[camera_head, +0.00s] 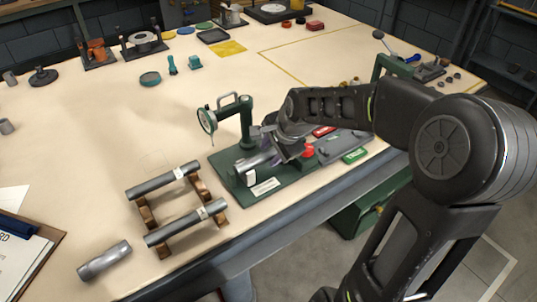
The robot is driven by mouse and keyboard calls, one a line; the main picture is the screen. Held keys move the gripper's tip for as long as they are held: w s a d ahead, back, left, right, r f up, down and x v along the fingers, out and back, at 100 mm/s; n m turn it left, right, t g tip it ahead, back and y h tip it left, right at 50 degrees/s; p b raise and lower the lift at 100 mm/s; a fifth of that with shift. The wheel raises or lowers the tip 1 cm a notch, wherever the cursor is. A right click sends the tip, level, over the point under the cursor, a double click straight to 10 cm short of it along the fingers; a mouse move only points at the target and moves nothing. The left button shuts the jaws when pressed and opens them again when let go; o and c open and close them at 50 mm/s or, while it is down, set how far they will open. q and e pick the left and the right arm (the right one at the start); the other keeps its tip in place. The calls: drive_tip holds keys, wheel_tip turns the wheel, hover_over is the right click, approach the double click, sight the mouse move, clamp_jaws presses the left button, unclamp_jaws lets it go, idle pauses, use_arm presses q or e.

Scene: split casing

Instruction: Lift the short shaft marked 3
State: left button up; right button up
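A short grey metal shaft (246,164) sits in the green fixture (219,163), with a small white label near it; I cannot read a number. My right gripper (275,153) is low over the fixture, right at the shaft's right end. Its fingers overlap the shaft and the fixture, so I cannot tell whether they are open or shut. Two longer shafts with white tags lie on a wooden stand: a rear shaft (152,185) and a front shaft (175,228). Their markings are too small to read. My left gripper is not in view.
A dial gauge (207,120) on a green post stands just behind the shaft. A loose grey cylinder (105,260) lies at the front left. A grey tray (343,146) with red and green blocks lies right of the fixture.

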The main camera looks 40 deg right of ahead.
clamp_jaws()
idle(0.9)
drive_tip(key=shift+w+r, duration=0.1)
